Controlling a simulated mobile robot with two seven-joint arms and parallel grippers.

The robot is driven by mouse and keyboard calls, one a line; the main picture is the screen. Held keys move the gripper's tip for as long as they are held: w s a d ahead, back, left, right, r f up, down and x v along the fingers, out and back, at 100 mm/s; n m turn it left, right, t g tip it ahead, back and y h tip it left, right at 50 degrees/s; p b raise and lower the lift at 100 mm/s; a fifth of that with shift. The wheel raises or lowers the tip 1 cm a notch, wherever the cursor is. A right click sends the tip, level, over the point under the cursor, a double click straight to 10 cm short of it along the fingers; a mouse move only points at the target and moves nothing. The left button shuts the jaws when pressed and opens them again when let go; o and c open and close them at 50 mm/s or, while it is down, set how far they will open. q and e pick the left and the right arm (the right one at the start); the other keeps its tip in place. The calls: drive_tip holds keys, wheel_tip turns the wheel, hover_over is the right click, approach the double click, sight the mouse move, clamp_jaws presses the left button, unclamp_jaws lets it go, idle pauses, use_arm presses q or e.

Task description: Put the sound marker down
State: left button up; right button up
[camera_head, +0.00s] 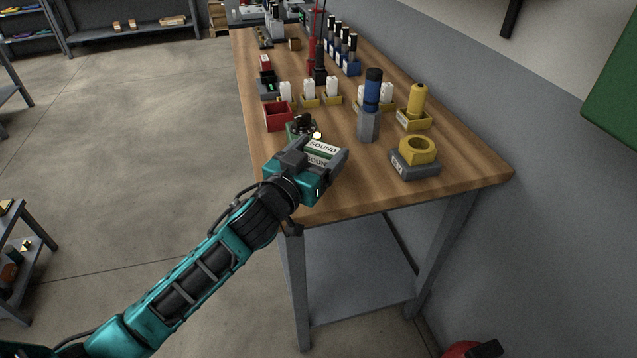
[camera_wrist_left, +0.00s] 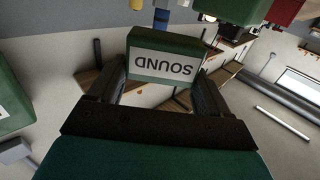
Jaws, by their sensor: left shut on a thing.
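The sound marker is a green block with a white label reading SOUND. It shows in the head view (camera_head: 322,148) and, upside down, in the left wrist view (camera_wrist_left: 164,66). My left gripper (camera_head: 318,158) is shut on it, with one finger on each side of the block in the left wrist view (camera_wrist_left: 160,95). The marker is at the near left end of the wooden table (camera_head: 460,178). The head view does not show clearly whether its underside touches the tabletop. My right gripper is not in view.
Bare wood lies along the near edge.

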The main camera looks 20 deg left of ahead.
use_arm(q)
wheel_tip(320, 180, down, 8)
drive_tip(key=shift+r+b, duration=0.25)
drive_tip(key=shift+b, duration=0.7)
drive_tip(key=shift+f, duration=0.1)
